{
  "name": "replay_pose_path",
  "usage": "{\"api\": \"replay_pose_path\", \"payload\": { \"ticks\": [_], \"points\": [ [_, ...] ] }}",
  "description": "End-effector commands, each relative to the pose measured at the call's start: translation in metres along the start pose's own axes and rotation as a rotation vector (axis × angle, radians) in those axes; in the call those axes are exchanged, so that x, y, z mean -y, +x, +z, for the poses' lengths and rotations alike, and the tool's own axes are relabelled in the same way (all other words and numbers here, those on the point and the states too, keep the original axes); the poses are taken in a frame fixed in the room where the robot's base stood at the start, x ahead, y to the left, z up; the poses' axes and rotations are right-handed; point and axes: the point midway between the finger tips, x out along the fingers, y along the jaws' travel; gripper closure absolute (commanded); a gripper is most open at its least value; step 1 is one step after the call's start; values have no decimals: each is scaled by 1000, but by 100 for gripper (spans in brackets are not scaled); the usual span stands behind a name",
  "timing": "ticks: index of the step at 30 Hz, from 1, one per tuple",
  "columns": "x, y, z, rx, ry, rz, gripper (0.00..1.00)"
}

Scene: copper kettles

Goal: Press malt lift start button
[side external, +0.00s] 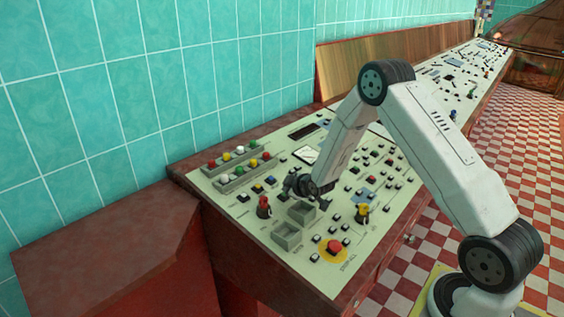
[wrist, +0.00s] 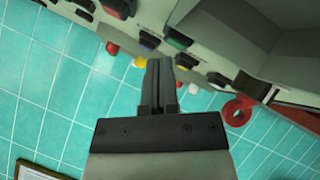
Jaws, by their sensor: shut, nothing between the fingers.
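My gripper (wrist: 160,64) is shut and empty, its fingers pressed together in the wrist view. In the side view my gripper (side external: 291,184) is low over the pale control panel (side external: 285,292). In the wrist view a green button (wrist: 178,38) is just beyond the fingertips, slightly right. A blue button (wrist: 149,39) is just beyond them, slightly left. A larger red button (wrist: 117,7) is farther left. I cannot tell whether the tips touch anything. Labels are too small to read, so I cannot tell which is the malt lift start button.
A red knob (side external: 264,206) and a yellow knob (side external: 362,212) stand up from the panel. A red stop button (side external: 334,247) on a yellow disc is near its front. Rows of coloured domes (side external: 227,157) are at the left. A teal tiled wall (side external: 150,90) rises behind.

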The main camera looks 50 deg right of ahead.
Motion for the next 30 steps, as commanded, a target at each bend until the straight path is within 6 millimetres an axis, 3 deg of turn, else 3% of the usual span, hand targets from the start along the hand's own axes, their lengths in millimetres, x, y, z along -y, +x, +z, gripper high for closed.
{"api": "replay_pose_path", "payload": {
  "ticks": [30],
  "points": [
    [5, 6, 5, 0, 0, 0, 100]
  ]
}}
